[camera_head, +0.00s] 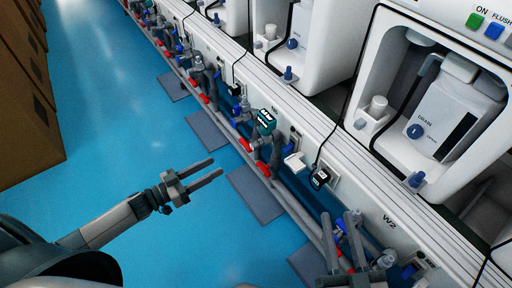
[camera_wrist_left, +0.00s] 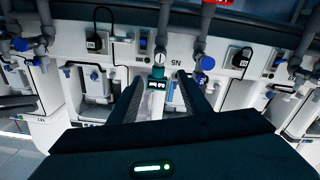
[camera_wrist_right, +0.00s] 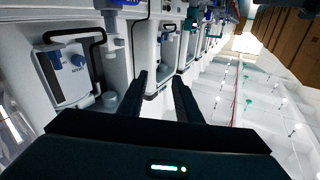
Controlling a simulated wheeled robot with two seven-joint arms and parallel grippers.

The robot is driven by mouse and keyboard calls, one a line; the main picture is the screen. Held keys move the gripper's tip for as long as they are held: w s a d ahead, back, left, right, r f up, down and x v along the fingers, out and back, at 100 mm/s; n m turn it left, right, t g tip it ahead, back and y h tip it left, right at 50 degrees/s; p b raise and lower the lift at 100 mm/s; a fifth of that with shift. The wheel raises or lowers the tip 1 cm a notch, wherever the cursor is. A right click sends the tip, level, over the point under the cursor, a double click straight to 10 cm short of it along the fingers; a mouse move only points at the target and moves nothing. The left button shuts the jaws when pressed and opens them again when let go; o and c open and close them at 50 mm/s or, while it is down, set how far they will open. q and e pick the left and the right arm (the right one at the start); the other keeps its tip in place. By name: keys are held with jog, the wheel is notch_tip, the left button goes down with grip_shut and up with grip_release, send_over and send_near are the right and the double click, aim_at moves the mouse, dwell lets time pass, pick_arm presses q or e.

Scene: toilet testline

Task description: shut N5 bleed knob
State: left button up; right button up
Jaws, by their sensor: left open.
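The N5 label (camera_wrist_left: 174,63) shows upside down in the left wrist view, beside a round gauge (camera_wrist_left: 159,57) and a teal digital meter (camera_wrist_left: 157,76). A blue knob (camera_wrist_left: 202,62) sits on the pipe just right of that label; I cannot tell if it is the N5 bleed knob. The teal meter stands on the pipework in the head view (camera_head: 265,122). My left gripper (camera_head: 217,166) is open and empty over the blue floor, left of the pipework and apart from it. My right gripper (camera_head: 338,215) is open and empty near the W2 station's pipes.
Red-handled valves (camera_head: 263,169) line the pipe run along the white bench. A black plug (camera_head: 320,177) with a cable hangs on the bench front. Grey floor plates (camera_head: 256,194) lie below. Brown boxes (camera_head: 28,95) stand at far left; the blue floor (camera_head: 110,110) between is clear.

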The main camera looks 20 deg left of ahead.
aim_at(252, 146)
pick_arm(q)
jog(key=shift+w, duration=0.1)
jog(key=b+x, duration=0.2)
jog(key=x, duration=1.3)
jog(key=shift+w+d, duration=0.25)
jog(key=shift+d, duration=0.05)
jog(key=shift+w+d, duration=0.45)
jog(key=shift+w, duration=0.1)
pick_arm(e)
jog(key=s+r+t+y, duration=0.1)
jog(key=s+r+t, duration=0.2)
jog(key=r, duration=0.4)
jog(key=shift+s+a+r+t+y, duration=0.2)
jog(key=shift+t+y, duration=0.2)
jog(key=shift+t, duration=0.4)
pick_arm(q)
jog(key=c, duration=1.1)
pick_arm(e)
jog(key=shift+w+f, duration=0.1)
